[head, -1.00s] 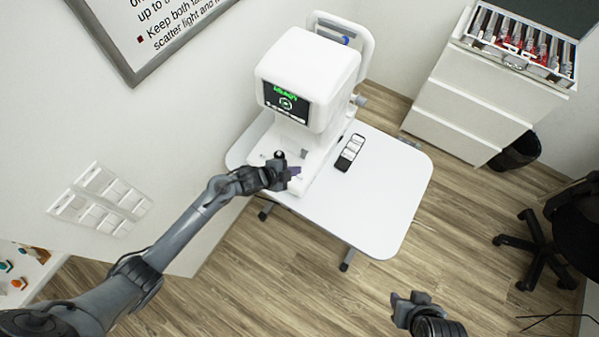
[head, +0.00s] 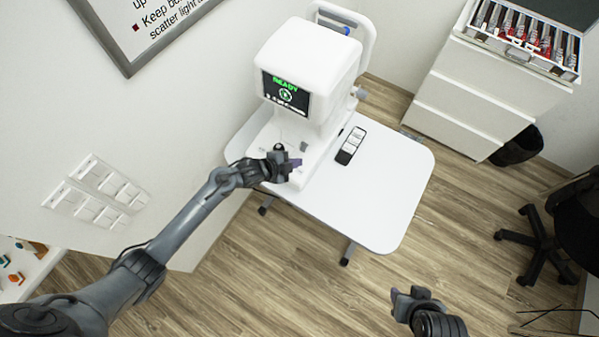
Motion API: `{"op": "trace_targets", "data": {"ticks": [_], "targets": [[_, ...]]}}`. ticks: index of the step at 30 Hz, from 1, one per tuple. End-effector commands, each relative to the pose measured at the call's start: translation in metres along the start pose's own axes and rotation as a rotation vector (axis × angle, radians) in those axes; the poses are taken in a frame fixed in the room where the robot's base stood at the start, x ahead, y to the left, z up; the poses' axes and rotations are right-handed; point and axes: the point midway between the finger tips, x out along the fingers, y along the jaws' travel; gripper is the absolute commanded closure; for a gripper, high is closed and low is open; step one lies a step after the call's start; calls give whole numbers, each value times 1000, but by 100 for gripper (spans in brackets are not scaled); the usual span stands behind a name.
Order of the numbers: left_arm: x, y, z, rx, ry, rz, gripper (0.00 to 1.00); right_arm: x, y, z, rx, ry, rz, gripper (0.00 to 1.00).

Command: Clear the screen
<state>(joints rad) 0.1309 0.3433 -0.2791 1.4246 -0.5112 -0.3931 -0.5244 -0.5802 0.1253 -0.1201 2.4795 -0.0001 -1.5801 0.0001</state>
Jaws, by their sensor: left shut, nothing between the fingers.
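The white eye-test machine (head: 305,55) stands on a small white table (head: 385,190). Its dark screen (head: 285,93) faces my side and shows green "READY" lettering above a round green icon, with small pale marks along the bottom. My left gripper (head: 296,163) is shut and empty, low over the machine's base, just beside a dark round knob (head: 279,148), below the screen and apart from it. I cannot tell whether it touches the base. My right gripper (head: 402,293) hangs over the floor in front of the table, away from the machine; its jaw opening is unclear.
A black-and-white handheld device (head: 350,145) lies on the table right of the machine. The table's right part is clear. A white drawer cabinet (head: 470,95) with an open lens case (head: 525,40) stands at the back right. A black chair (head: 545,235) is at the right edge.

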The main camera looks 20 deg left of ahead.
Motion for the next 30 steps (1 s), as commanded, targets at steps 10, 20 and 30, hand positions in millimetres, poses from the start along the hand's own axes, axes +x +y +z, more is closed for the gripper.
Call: {"op": "trace_targets", "data": {"ticks": [10, 20, 30], "targets": [[33, 25, 24, 1, 0, 0, 100, 45, -3, 14, 7, 1, -5, 57], [46, 33, 34, 1, 0, 0, 100, 59, -4, 18, 9, 1, -7, 57], [46, 33, 33, 1, 0, 0, 100, 58, -3, 18, 4, 1, -3, 57]]}}
